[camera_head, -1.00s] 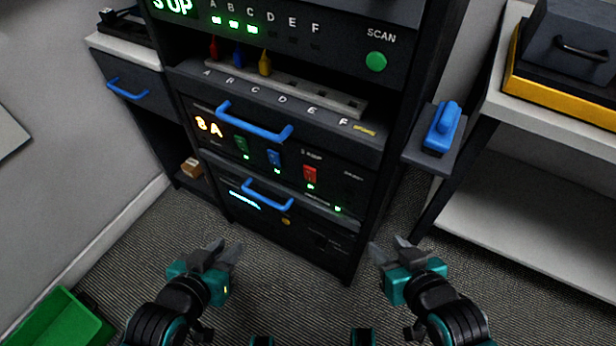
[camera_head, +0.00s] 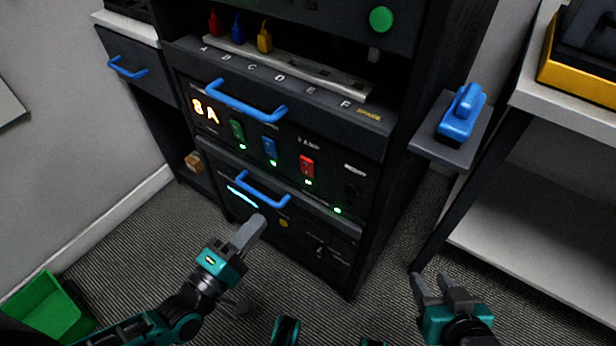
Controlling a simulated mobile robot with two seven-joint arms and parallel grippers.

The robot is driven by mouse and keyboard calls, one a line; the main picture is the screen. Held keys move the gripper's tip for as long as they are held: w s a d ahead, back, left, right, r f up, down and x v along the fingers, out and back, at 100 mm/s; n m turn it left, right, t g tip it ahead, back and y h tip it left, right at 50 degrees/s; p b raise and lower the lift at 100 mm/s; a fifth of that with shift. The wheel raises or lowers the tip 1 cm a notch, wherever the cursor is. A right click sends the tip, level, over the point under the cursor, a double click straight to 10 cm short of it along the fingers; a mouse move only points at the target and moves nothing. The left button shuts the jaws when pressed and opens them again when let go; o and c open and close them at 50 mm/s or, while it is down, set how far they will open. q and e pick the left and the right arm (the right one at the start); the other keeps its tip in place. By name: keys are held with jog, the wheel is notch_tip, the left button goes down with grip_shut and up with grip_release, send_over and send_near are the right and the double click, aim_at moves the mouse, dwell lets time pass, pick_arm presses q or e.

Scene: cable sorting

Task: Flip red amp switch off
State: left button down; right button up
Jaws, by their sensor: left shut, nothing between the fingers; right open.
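The red amp switch (camera_head: 307,167) is on the dark front panel of the rack, right of a blue switch (camera_head: 270,148) and a green switch (camera_head: 237,131). A small green light glows under each of them. I cannot tell from this view which way the red rocker is tipped. My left gripper (camera_head: 259,222) is shut and empty, in front of the lower part of the rack, below and left of the red switch. My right gripper (camera_head: 434,276) is open and empty, low at the right, over the floor.
Blue handles (camera_head: 246,101) and (camera_head: 263,189) stick out above and below the switch row. A shelf with a blue device (camera_head: 461,114) juts out at the rack's right. A white table (camera_head: 560,90) stands further right. A green bin (camera_head: 45,305) is at lower left.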

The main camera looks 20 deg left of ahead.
aim_at(306, 164)
pick_arm(q)
jog(key=shift+w, duration=0.1)
pick_arm(e)
jog(key=shift+a, duration=0.1)
pick_arm(q)
jog(key=b+x, duration=0.2)
jog(key=x, duration=1.1)
jog(key=shift+w+d+r+b, duration=0.1)
jog(key=shift+w+d+b, duration=0.05)
jog(key=shift+w+b, duration=0.2)
pick_arm(e)
jog(key=shift+w+a+f, duration=0.15)
jog(key=shift+a+f, duration=0.2)
jog(key=shift+f, duration=0.25)
jog(key=shift+r, duration=0.1)
